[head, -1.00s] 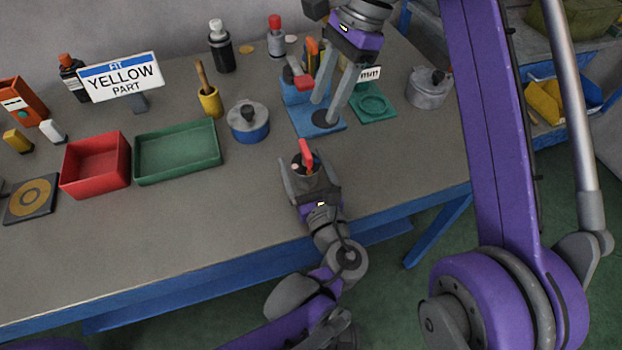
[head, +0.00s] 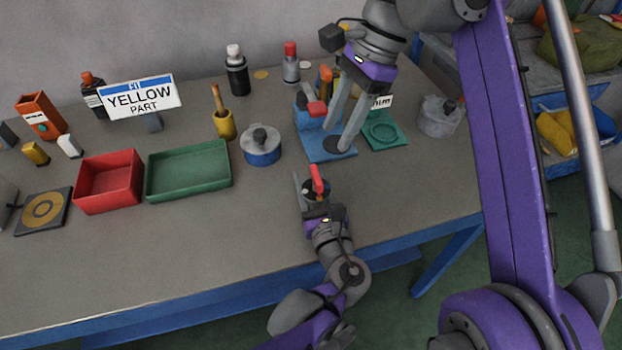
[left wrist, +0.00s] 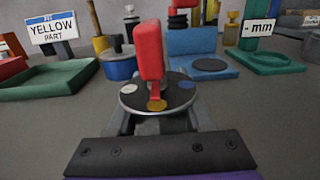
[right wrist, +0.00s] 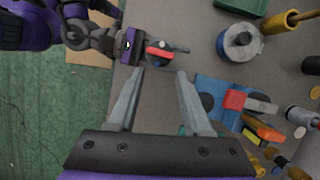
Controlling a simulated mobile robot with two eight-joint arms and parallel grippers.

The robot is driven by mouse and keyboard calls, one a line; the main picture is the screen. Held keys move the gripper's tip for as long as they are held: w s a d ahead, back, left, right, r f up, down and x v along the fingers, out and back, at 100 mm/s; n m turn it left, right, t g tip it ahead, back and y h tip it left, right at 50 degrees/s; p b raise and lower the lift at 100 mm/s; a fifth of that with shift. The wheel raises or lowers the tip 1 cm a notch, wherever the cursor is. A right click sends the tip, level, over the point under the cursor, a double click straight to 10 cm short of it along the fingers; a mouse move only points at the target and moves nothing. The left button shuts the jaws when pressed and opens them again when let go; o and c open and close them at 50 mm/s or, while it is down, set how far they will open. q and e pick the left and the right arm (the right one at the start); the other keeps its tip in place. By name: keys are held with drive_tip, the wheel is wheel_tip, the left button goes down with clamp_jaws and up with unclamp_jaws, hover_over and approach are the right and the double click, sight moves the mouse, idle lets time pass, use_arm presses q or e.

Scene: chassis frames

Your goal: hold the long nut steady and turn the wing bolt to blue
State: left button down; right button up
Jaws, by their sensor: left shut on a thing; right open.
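A red wing handle (head: 317,180) rises from a dark round dial (left wrist: 170,95) with coloured dots around its edge. My right gripper (right wrist: 160,73) is open and empty. In the right wrist view the wing handle (right wrist: 159,52) lies just beyond its fingertips.
A blue fixture (head: 325,150) with a red-topped part stands behind, beside a green plate (head: 384,133) with a ring. A blue pot (head: 262,155), green tray (head: 190,190) and red tray (head: 108,205) stand to the left. The front table strip is clear.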

sight(316, 174)
drive_tip(key=shift+c, duration=0.3)
drive_tip(key=s+a+r+n+t+h, duration=0.2)
drive_tip(key=a+r+n+h, duration=0.15)
drive_tip(key=n, duration=1.25)
wheel_tip(316, 174, down, 13)
drive_tip(key=shift+w+a+r, duration=0.1)
clamp_jaws()
